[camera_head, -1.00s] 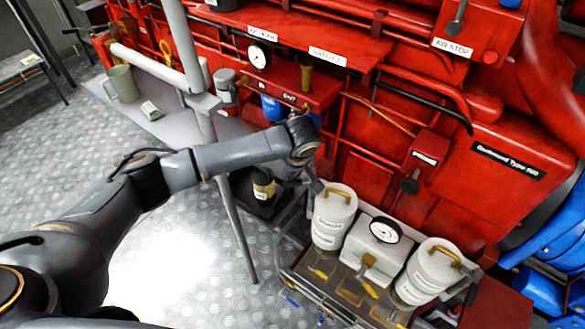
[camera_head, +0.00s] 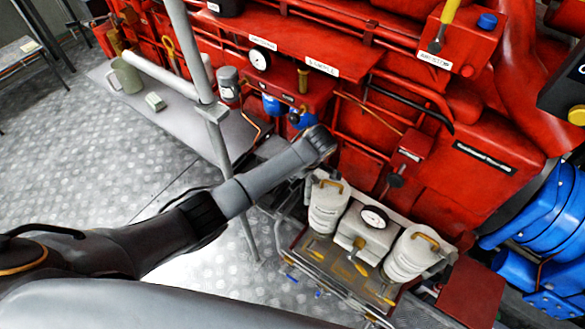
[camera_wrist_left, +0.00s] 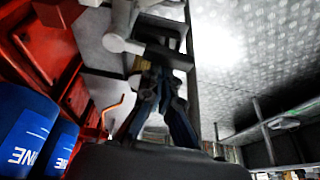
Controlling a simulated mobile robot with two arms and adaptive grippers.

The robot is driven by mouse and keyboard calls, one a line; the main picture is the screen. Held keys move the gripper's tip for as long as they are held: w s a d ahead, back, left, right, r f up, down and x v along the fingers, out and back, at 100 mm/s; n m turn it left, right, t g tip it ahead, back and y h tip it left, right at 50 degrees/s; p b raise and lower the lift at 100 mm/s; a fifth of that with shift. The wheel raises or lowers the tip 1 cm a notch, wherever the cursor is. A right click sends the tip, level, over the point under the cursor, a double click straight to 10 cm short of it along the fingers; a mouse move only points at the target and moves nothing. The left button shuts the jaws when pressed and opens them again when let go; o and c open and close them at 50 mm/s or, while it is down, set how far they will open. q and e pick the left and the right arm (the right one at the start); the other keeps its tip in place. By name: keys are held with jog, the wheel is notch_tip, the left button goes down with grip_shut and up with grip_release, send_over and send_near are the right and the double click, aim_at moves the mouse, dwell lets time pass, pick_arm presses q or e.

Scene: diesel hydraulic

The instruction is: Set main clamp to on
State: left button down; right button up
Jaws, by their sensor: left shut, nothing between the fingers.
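No label that I can read as main clamp shows, so I cannot tell which part it is. A white filter unit has two canisters (camera_head: 329,207) (camera_head: 408,256) with yellow handles, a gauge (camera_head: 373,217) and yellow-handled taps (camera_head: 361,268) at its front. A small red box with a black lever (camera_head: 396,180) stands behind it. My left arm reaches in above the unit's left end; in the head view its gripper is mostly hidden behind the wrist. In the left wrist view the gripper (camera_wrist_left: 160,76) is shut and empty, near pale pipework (camera_wrist_left: 118,44). My right gripper is not in view.
The red engine wall has a gauge (camera_head: 260,60) and an air stop lever (camera_head: 440,35). A grey post (camera_head: 208,110) stands beside my arm. A grey bench (camera_head: 175,118) holds a mug (camera_head: 128,75). Blue cylinders (camera_head: 545,225) are at right. Open metal floor lies left.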

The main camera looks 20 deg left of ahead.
pick_arm(q)
jog(key=shift+s+d+n, duration=0.2)
jog(key=shift+d+n, duration=0.05)
jog(key=shift+n, duration=0.35)
jog(key=shift+r+p, duration=0.1)
jog(key=shift+p, duration=0.2)
